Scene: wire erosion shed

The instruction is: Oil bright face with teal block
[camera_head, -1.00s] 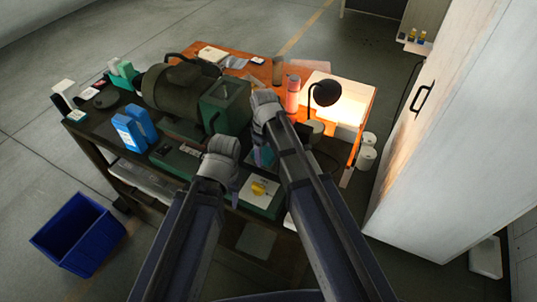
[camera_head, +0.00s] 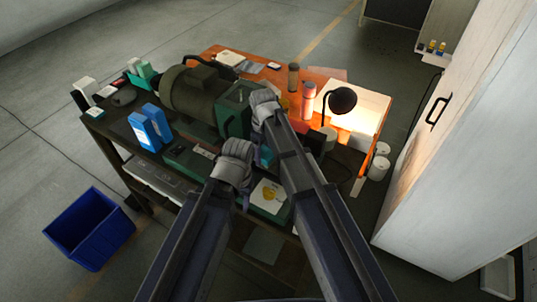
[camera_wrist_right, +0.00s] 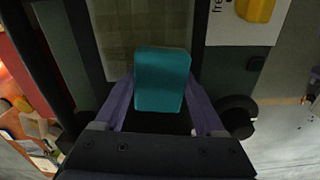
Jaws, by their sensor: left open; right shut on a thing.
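In the right wrist view the teal block (camera_wrist_right: 162,80) sits between the purple fingers of my right gripper (camera_wrist_right: 160,105), which is shut on it. Below and beyond the block is a flat, dull, grid-patterned surface (camera_wrist_right: 120,35); I cannot tell whether this is the bright face. In the head view a bit of the teal block (camera_head: 266,156) shows beside my right arm, and the right fingers are mostly hidden by that arm. My left gripper (camera_head: 243,196) is open, lower, over the front of the bench.
A dark green machine (camera_head: 200,95) stands on the bench behind the grippers. A white card with a yellow shape (camera_head: 269,195) lies near the front. A blue bin (camera_head: 88,228) is on the floor.

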